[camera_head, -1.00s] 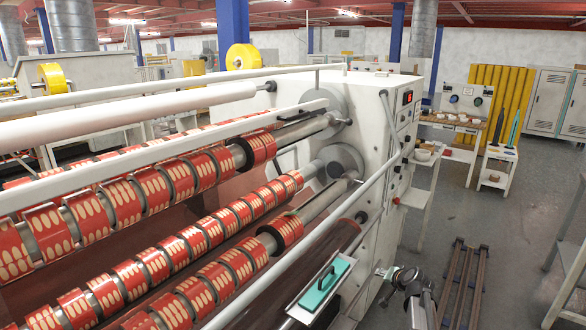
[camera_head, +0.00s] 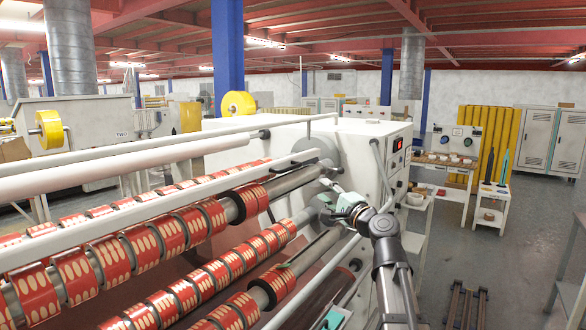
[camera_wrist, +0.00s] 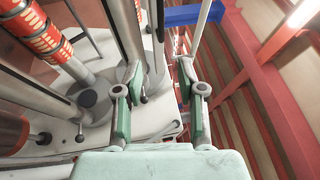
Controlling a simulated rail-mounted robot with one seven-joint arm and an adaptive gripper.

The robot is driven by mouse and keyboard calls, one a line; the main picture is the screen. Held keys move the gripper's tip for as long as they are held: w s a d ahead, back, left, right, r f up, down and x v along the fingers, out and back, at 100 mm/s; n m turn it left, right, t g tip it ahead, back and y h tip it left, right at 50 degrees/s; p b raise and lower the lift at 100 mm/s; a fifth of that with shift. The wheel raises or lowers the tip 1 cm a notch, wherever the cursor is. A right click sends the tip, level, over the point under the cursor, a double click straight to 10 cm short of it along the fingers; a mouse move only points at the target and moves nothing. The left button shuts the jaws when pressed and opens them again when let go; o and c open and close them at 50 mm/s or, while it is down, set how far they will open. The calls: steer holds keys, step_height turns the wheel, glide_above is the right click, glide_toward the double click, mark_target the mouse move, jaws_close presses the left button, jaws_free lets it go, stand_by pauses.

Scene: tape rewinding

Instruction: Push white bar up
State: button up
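A long flat white bar (camera_head: 150,184) runs across the rewinding machine, above the red label rolls, from the left edge to the machine's end housing. A thinner pale rail (camera_head: 312,283) slopes along the machine's front, partly hidden by my arm. My gripper (camera_head: 328,206) is by the roller ends at the housing, near the flat bar's right end; contact cannot be told. In the wrist view its green-padded fingers (camera_wrist: 161,108) are wide apart with nothing held between them. A pale bar (camera_wrist: 204,32) shows beyond the right finger; which bar it is, I cannot tell.
The white end housing (camera_head: 362,150) with a red display stands behind my gripper. Roller shafts and a knob (camera_wrist: 88,97) crowd the left of the wrist view. A tool table (camera_head: 490,212) stands at the right. The floor between is mostly clear.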

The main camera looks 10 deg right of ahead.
mark_target(293, 168)
steer(key=p+x, duration=0.1)
steer(key=x, duration=0.4)
steer(key=p+x, duration=0.2)
steer(key=x, duration=0.3)
steer(key=p+x, duration=0.1)
steer(key=x, duration=0.5)
steer(key=shift+s+a+r+p, duration=0.15)
steer(key=shift+a+r+p, duration=0.15)
steer(key=shift+a+p, duration=0.1)
steer(key=shift+w+a, duration=0.25)
steer(key=shift+w, duration=0.4)
jaws_close()
